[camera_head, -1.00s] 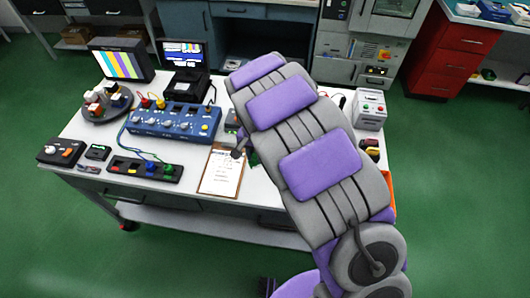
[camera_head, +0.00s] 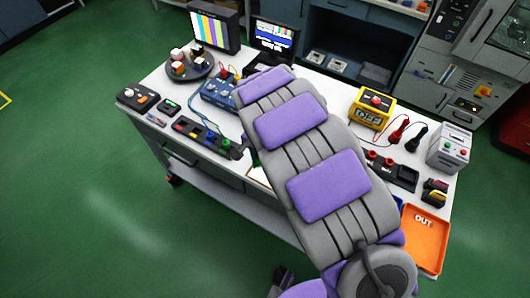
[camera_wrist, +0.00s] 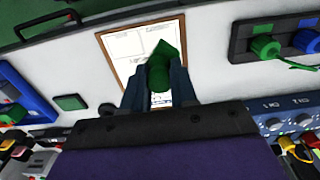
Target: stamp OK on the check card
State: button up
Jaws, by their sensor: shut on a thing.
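My gripper (camera_wrist: 160,90) is shut on a green piece with a pointed end, which looks like the stamp (camera_wrist: 160,68). Its lower part is hidden between the fingers. The check card appears to be the white printed sheet on a brown clipboard (camera_wrist: 125,46), behind the stamp in the wrist view. The stamp and fingers cover part of the sheet; I cannot tell whether the stamp touches it. A small green pad (camera_wrist: 70,103) lies left of the gripper in the wrist view. In the head view my arm hides the gripper and nearly all of the clipboard.
A strip with coloured knobs (camera_head: 205,138) and a blue channel panel (camera_head: 218,92) stand near my arm. A round carousel (camera_head: 190,67) is at the back left. A yellow tester (camera_head: 372,108), probes (camera_head: 400,130) and an orange OUT tray (camera_head: 425,238) are to the right.

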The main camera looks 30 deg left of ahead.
aim_at(260, 166)
jog(key=shift+f+b, duration=0.85)
jog(key=shift+f, duration=1.85)
jog(key=shift+f, duration=0.5)
dwell(0.4)
jog(key=shift+r, duration=0.15)
jog(key=shift+r+p, duration=1.45)
jog(key=shift+r, duration=2)
jog(key=shift+w+d, duration=0.1)
